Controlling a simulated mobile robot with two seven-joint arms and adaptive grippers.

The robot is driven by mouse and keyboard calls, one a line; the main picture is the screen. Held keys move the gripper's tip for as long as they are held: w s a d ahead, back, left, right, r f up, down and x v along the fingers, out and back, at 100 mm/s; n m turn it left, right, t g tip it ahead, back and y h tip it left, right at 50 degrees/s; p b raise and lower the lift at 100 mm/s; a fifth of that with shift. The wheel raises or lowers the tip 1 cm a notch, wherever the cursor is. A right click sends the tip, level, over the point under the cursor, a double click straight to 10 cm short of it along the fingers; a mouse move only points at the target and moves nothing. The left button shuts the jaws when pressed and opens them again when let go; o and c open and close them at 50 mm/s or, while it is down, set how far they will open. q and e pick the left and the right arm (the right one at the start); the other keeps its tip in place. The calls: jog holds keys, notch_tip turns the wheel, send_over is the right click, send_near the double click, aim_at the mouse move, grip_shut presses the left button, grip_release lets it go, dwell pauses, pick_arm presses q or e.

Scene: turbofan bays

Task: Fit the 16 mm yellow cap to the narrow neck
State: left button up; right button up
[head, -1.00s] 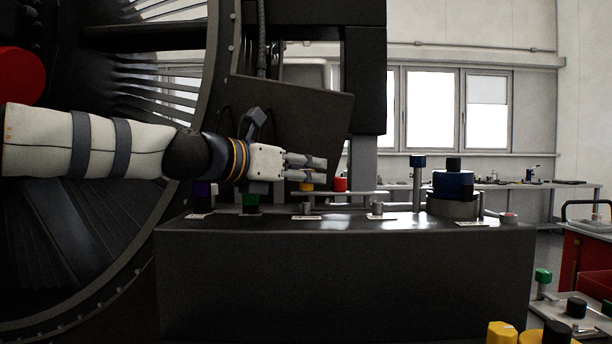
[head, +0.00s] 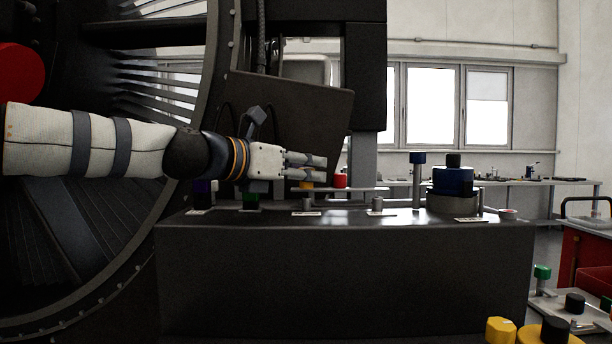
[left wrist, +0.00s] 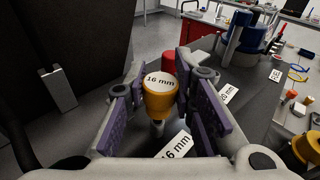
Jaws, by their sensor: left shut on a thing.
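The yellow cap (head: 306,185), marked 16 mm on its white top, is between the fingers of my left gripper (head: 322,168). In the left wrist view the cap (left wrist: 160,103) stands roughly upright, with the purple finger pads of the gripper (left wrist: 160,95) on both sides. My left gripper is shut on it. The narrow grey neck (left wrist: 157,128) shows directly below the cap, beside a white 16 mm label (left wrist: 176,146). I cannot tell whether the cap touches the neck or hangs just above it. My right gripper is not in view.
A red cap (head: 340,181) stands just behind. On the dark bench (head: 340,275), a short bare neck (head: 377,206) and a tall blue-capped post (head: 417,180) stand to the right, then a blue stacked part (head: 453,182). Green (head: 251,201) and purple caps are under my left arm.

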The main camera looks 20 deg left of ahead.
aim_at(300, 188)
pick_arm(q)
jog(key=shift+f, duration=1.4)
dwell(1.3)
jog(key=shift+f, duration=0.15)
jog(key=o, duration=1.2)
jog(key=shift+f, duration=0.25)
jog(key=shift+w+a+r, duration=0.1)
jog(key=shift+r, duration=3.7)
jog(key=shift+f, duration=0.1)
